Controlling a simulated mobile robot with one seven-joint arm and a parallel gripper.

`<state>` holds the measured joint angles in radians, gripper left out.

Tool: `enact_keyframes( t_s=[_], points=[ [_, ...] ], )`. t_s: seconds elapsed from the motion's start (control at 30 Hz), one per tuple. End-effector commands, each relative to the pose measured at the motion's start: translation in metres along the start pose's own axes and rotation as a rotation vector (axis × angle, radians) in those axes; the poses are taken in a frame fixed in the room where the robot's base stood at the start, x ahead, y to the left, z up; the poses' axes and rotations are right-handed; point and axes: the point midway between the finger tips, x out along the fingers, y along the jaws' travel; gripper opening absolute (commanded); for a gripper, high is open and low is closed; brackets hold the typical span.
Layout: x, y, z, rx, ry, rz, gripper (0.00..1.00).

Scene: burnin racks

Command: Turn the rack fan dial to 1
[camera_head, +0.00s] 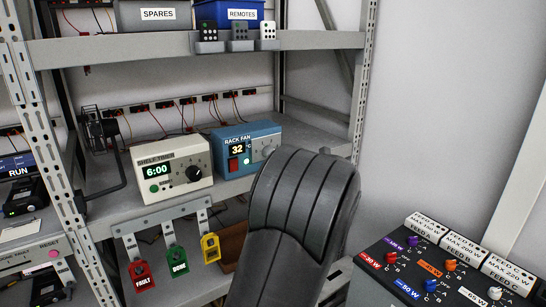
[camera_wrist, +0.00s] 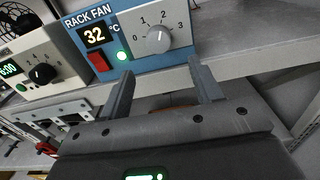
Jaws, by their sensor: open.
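The rack fan unit (camera_head: 228,139) is a blue box with a pale front panel on the middle shelf. Its display reads 32 °C. In the wrist view the unit (camera_wrist: 127,62) shows a red switch, a lit green lamp and a round grey dial (camera_wrist: 159,40) with marks 0 to 3 around it. The dial's pointer is too small to read surely. My gripper (camera_wrist: 160,67) is open and empty, its two fingers apart just below and in front of the dial, not visibly touching it.
The cream shelf timer (camera_head: 172,172), reading 6:00, stands left of the fan unit. Red, green and yellow tags (camera_head: 177,260) hang below the shelf edge. A dark feed panel (camera_head: 400,262) with several knobs is at lower right. A metal rack post (camera_head: 363,80) stands right of the shelf.

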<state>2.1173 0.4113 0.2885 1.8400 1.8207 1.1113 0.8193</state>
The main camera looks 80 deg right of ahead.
Motion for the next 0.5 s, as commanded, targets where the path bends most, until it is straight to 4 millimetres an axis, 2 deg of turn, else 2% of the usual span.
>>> enact_keyframes(
  t_s=[0.3,0.5],
  points=[
    [0.060,0.002,0.000,-0.001,-0.001,0.004,0.59],
    [0.087,0.002,0.001,-0.002,-0.001,0.003,0.59]
  ],
)
